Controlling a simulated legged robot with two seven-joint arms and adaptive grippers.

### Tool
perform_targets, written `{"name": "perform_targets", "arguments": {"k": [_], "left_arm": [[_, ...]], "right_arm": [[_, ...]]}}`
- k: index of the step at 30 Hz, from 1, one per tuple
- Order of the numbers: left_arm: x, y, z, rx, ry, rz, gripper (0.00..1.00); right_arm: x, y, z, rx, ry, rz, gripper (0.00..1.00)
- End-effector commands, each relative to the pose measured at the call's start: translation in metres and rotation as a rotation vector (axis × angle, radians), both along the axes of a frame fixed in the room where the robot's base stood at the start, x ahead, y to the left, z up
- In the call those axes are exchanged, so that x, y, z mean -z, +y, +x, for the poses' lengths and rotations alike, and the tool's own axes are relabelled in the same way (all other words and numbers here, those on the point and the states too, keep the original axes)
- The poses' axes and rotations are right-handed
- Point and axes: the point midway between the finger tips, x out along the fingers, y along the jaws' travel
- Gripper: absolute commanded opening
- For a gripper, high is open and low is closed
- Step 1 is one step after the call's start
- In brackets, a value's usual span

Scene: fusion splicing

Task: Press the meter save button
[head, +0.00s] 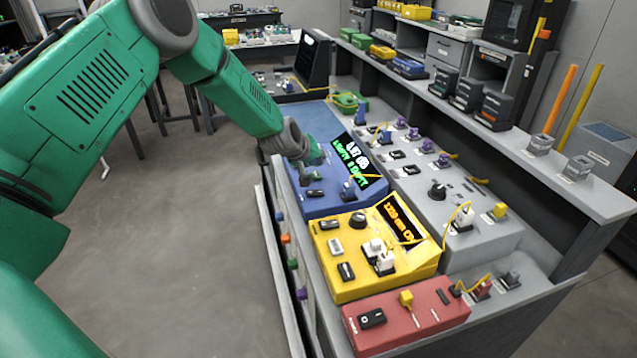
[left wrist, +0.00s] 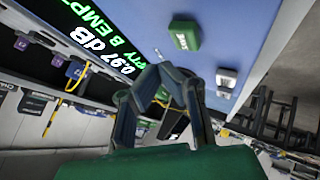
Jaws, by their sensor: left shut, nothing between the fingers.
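The meter is a blue box (head: 331,208) with a dark display (head: 360,160) of white and green text. In the left wrist view its display (left wrist: 110,45) reads 0.97 dB. A green button (left wrist: 185,36) with a light label too blurred to read stands on the blue panel there. My left gripper (head: 309,168) is low over the meter's left part, beside the display. In the left wrist view its shut, empty fingertips (left wrist: 163,72) are just short of the green button. I cannot tell whether they touch the panel. The gripper hides part of the meter in the head view.
A grey-white button (left wrist: 227,80) is beside the green one. A yellow device (head: 345,285) and a red device (head: 400,322) stand nearer on the bench. A grey panel (head: 470,235) with connectors and a knob lies to the right. The floor at left is clear.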

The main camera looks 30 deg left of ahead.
Motion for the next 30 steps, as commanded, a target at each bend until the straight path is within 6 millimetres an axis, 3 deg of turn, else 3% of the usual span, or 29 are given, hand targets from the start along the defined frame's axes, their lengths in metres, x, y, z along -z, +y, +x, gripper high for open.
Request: {"name": "perform_targets", "arguments": {"k": [4, 30], "left_arm": [[0.0125, 0.0014, -0.0003, -0.002, 0.0, 0.0, 0.0], [0.012, 0.0003, -0.0001, -0.002, 0.0, 0.0, 0.0]], "right_arm": [[0.0094, 0.0004, 0.0, -0.001, 0.0, 0.0, 0.4], [0.0087, 0.0003, 0.0001, -0.001, 0.0, 0.0, 0.4]]}}
